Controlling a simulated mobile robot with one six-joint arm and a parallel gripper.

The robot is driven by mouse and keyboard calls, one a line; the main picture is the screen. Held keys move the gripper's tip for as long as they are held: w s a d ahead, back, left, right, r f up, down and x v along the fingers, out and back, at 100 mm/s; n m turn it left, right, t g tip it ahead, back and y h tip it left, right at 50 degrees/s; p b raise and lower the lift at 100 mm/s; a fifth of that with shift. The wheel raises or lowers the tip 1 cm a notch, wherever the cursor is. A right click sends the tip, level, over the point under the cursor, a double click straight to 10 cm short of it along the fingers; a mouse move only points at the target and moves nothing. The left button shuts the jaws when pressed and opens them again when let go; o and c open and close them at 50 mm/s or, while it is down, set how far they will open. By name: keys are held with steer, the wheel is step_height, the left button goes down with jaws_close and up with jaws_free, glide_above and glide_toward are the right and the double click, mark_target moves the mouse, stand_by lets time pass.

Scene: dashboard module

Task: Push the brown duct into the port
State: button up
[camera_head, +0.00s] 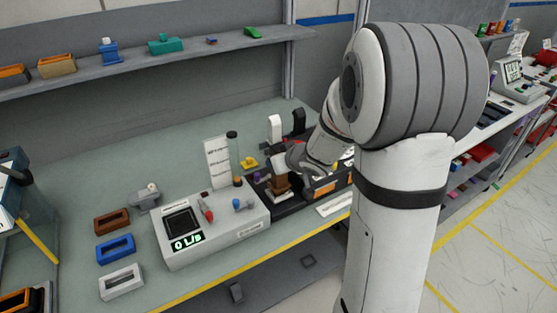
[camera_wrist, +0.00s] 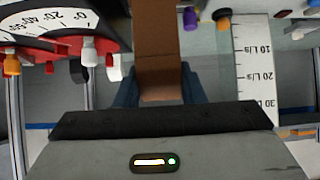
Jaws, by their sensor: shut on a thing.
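My gripper (camera_wrist: 159,90) is shut on a brown duct (camera_wrist: 158,45), which sits between its two bluish fingers in the wrist view. In the head view, a brown block at my gripper (camera_head: 285,166) appears to be the duct (camera_head: 279,184), held upright over the black dashboard module (camera_head: 257,189). The duct's lower end is close to the module, but I cannot tell if it touches it. The port is not clearly visible; the arm and duct hide part of the module.
A grey meter box (camera_head: 212,232) reading "0 L/s" stands left of the module. Brown (camera_head: 97,221), blue (camera_head: 101,252) and white (camera_head: 107,288) rectangular frames lie left of it. In the wrist view, a dial gauge (camera_wrist: 50,20) and a flow scale (camera_wrist: 255,75) flank the duct.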

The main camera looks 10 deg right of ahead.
steer(key=shift+f+b, duration=0.75)
steer(key=shift+f, duration=0.35)
steer(key=o, duration=1.3)
steer(key=p+v, duration=0.2)
steer(key=v, duration=0.6)
